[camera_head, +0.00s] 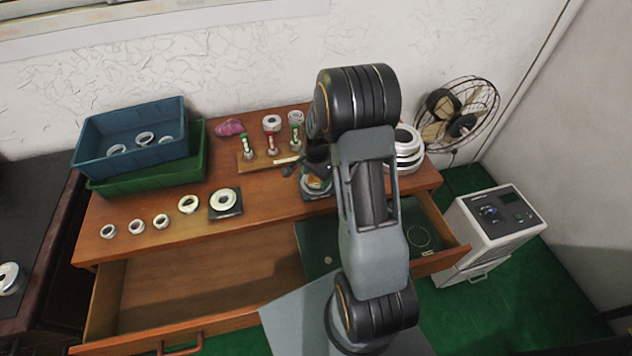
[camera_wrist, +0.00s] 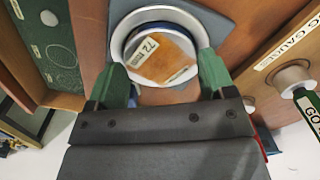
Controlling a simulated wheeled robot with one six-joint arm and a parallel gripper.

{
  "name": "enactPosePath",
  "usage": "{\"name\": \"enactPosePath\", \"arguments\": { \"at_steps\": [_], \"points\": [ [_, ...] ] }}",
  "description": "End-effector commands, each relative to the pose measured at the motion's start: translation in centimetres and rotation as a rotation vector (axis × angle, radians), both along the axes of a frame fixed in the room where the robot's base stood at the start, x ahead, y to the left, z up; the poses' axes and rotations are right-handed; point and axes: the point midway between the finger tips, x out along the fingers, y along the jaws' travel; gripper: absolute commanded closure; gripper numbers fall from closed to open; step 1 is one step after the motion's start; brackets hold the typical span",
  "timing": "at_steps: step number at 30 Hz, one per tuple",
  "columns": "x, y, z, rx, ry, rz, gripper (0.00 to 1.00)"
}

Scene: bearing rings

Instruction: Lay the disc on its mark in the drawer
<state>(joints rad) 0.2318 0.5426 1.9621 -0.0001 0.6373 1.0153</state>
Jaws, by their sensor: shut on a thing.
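The wooden table (camera_head: 262,215) holds several rings at left and a second pad with a ring (camera_head: 225,200). Stacked white rings (camera_head: 406,150) stand right. Blue (camera_head: 95,148) and green (camera_head: 198,172) bins stand at left.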

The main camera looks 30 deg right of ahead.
Motion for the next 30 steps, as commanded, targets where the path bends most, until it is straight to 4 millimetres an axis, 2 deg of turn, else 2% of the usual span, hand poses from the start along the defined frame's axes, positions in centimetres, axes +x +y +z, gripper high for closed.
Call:
{"name": "enactPosePath", "arguments": {
  "at_steps": [13,30],
  "points": [
    [0.1,0.0,0.5,0.0,-0.002,0.0,0.52],
    [0.1,0.0,3.3,-0.001,-0.003,0.0,0.53]
  ]
}}
